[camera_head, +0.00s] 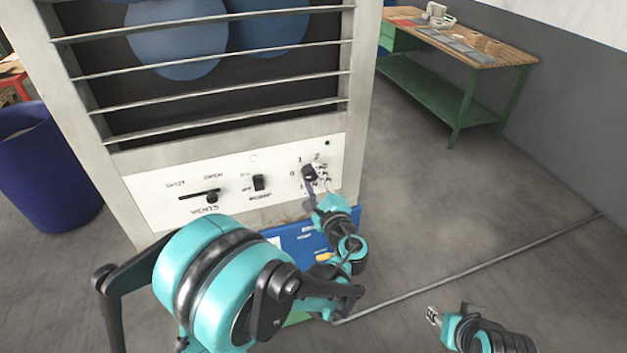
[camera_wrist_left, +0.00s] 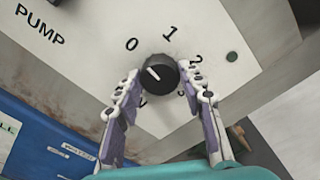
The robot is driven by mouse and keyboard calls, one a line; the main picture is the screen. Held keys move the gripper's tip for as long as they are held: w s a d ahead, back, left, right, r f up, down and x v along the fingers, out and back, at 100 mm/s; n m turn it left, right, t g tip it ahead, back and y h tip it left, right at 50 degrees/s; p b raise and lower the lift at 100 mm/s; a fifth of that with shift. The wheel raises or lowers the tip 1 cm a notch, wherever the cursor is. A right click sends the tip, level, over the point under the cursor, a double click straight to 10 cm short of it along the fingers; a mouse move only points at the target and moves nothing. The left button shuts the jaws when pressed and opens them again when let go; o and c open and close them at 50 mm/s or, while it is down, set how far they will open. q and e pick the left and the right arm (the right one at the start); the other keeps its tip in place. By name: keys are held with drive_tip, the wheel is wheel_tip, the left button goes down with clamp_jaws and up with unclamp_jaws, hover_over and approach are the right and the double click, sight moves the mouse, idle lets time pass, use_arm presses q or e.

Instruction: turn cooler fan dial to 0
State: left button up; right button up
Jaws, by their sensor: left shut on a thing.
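The cooler fan dial (camera_head: 309,172) is a round black knob at the right of the white control panel (camera_head: 232,190). In the left wrist view the dial (camera_wrist_left: 161,74) carries a short white mark that points up and left, roughly toward the 0. The numbers 0, 1 and 2 show around it, and others are partly hidden by the fingers. My left gripper (camera_head: 320,188) is at the dial. In the left wrist view its fingers (camera_wrist_left: 160,80) are on either side of the knob, shut on it. My right gripper (camera_head: 433,316) hangs away at the lower right, its opening unclear.
The panel also has a vents slider (camera_head: 212,196) and a pump switch (camera_head: 259,182) left of the dial. Slatted bars (camera_head: 215,122) lie above. A blue bin (camera_head: 45,170) stands at left and a green workbench (camera_head: 450,95) at the back right. The floor between is clear.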

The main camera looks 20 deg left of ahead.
use_arm(q)
drive_tip(key=shift+n, duration=0.7)
drive_tip(key=o, duration=1.2)
drive_tip(key=shift+c, duration=0.2)
drive_tip(key=v, duration=1.2)
